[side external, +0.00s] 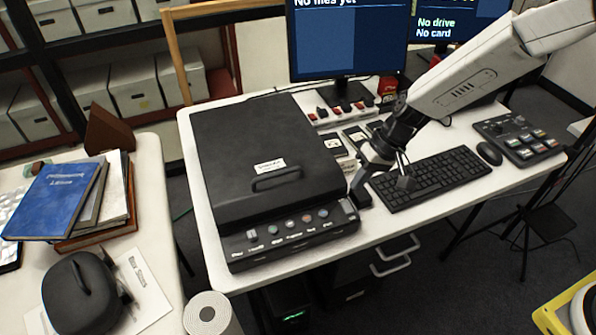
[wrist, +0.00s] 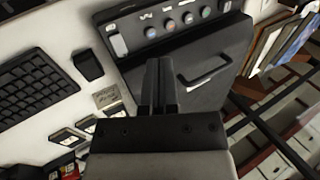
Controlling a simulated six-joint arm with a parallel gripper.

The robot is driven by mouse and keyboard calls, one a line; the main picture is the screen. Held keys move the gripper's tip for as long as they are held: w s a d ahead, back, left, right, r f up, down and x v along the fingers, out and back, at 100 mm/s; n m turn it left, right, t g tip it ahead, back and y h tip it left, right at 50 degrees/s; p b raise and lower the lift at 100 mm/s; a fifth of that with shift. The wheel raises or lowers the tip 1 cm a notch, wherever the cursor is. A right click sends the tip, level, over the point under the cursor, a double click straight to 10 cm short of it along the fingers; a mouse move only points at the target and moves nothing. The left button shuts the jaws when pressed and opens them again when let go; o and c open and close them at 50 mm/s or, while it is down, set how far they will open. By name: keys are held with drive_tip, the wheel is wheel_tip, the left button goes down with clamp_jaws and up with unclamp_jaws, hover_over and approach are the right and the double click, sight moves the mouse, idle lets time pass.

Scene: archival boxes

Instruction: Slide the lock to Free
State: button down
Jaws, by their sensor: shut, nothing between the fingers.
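The black flatbed scanner (side external: 255,150) lies with its lid shut on the white desk. Its front panel (wrist: 185,25) has a row of round buttons and a pale upright piece (wrist: 117,43) at one end. A small pale plate with unreadable writing (wrist: 107,97) shows beside the scanner in the wrist view. I cannot tell which of these is the lock, or its position. My gripper (side external: 362,180) is at the scanner's right side, near its front corner. In the wrist view its fingers (wrist: 160,65) are shut and empty, in front of the scanner's side and lid. Contact cannot be told.
A small black block (wrist: 87,65) stands between the scanner and the keyboard (side external: 430,178). Several small cards or drives (wrist: 65,138) lie behind it. A mouse (side external: 489,153) and a button pad (side external: 520,140) are at the right. Monitors (side external: 345,40) stand at the back.

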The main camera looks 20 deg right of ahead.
sight(256, 234)
drive_tip(key=w+a+f+y, duration=0.2)
drive_tip(key=a+f, duration=0.1)
drive_tip(key=a, duration=0.3)
drive_tip(key=w+a+f+y, duration=0.2)
drive_tip(key=w+a, duration=0.1)
drive_tip(key=a, duration=0.3)
drive_tip(key=shift+a+f, duration=0.15)
drive_tip(key=shift+f, duration=0.25)
drive_tip(key=shift+a+f, duration=0.1)
drive_tip(key=shift+x, duration=4.8)
drive_tip(key=shift+a, duration=2.55)
drive_tip(key=shift+d, duration=0.1)
